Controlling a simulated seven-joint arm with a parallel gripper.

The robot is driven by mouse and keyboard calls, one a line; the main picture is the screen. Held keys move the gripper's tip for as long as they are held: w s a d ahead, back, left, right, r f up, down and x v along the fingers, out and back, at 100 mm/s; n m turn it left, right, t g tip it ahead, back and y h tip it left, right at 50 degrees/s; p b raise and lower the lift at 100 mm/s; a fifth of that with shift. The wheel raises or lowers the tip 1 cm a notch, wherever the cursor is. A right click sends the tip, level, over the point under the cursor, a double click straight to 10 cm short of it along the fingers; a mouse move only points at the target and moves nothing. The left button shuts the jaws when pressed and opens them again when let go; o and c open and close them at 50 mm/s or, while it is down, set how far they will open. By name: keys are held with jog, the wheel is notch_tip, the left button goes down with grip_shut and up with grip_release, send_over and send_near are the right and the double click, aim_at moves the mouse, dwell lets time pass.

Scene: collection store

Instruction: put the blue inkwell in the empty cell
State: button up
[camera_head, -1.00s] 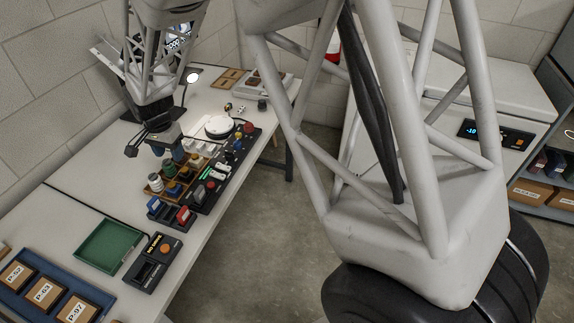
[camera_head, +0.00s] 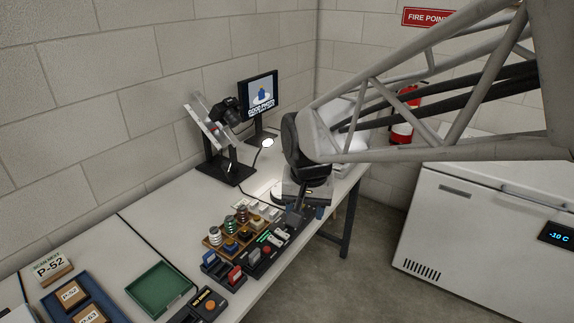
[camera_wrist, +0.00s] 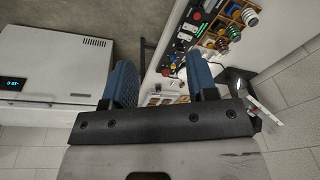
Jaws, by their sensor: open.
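A wooden rack (camera_head: 238,244) stands on the bench in the head view, holding striped spools and small dark bottles in its cells. It also shows at the top of the wrist view (camera_wrist: 231,14). I cannot tell which cell is empty. I cannot pick out the blue inkwell for certain; a screen (camera_head: 262,95) shows a picture of a blue bottle. My gripper (camera_head: 308,211) is low over the far end of the bench, beyond the rack, and hides what is under it. In the wrist view my gripper (camera_wrist: 163,80) has its blue fingers wide apart, with nothing visibly held.
A black control panel (camera_head: 265,249) runs along the rack's front side. A green tray (camera_head: 158,289) and a blue tray (camera_head: 88,290) lie nearer. A camera stand (camera_head: 228,165) and lamp (camera_head: 267,143) stand behind. A white freezer (camera_head: 470,225) is right of the bench.

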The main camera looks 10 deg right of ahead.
jog(key=s+d+r+n, duration=0.1)
jog(key=s+d+n, duration=0.2)
jog(key=s, duration=1.2)
jog(key=shift+d+r+t, duration=0.2)
jog(key=shift+d+t, duration=0.2)
jog(key=shift+d, duration=0.6)
